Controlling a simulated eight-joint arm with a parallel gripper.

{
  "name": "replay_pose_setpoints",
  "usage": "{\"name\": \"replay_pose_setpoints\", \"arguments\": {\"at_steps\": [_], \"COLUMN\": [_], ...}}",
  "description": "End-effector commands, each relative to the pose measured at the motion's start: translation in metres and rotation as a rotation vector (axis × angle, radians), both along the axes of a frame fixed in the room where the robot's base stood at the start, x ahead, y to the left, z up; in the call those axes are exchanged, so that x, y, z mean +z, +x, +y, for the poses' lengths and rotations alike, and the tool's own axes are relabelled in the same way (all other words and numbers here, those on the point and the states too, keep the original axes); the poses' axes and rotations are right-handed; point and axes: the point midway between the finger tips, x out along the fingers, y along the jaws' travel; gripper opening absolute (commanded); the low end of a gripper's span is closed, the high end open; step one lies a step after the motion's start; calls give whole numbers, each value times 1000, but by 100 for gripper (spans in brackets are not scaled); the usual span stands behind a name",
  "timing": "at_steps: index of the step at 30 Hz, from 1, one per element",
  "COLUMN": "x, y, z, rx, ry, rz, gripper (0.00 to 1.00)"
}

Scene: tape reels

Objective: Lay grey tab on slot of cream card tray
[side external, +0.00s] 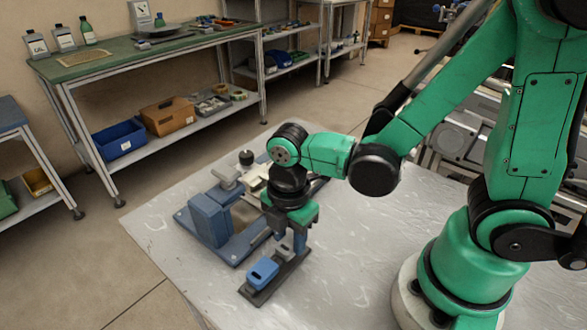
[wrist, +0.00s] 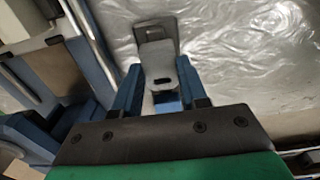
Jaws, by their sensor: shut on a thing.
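My gripper (side external: 286,243) points down over a dark grey base strip (side external: 255,296) on the pale tabletop. In the wrist view its two blue fingers (wrist: 158,78) are shut on a light grey piece, which looks like the grey tab (wrist: 155,54), with a small dark slot in it. Whether the tab touches the strip below cannot be told. A blue block (side external: 262,271) sits on the strip, just in front of the gripper. A cream part (side external: 254,179) shows behind the gripper, partly hidden by the arm; I cannot tell whether it is the card tray.
A blue fixture (side external: 209,219) with a tall block stands left of the gripper, close by. The pale tabletop (side external: 345,270) is clear to the right and front. A green-topped bench (side external: 130,55) with bottles, and shelves with bins, stand well behind.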

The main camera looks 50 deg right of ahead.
Motion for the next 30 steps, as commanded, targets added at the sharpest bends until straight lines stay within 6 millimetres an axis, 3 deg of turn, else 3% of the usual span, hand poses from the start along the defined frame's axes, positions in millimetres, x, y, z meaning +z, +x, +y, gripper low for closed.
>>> {"name": "replay_pose_setpoints", "arguments": {"at_steps": [11,30], "x": [2,37], "y": [0,0], "z": [0,0], "rx": [0,0], "ry": [0,0], "rz": [0,0], "gripper": [0,0]}}
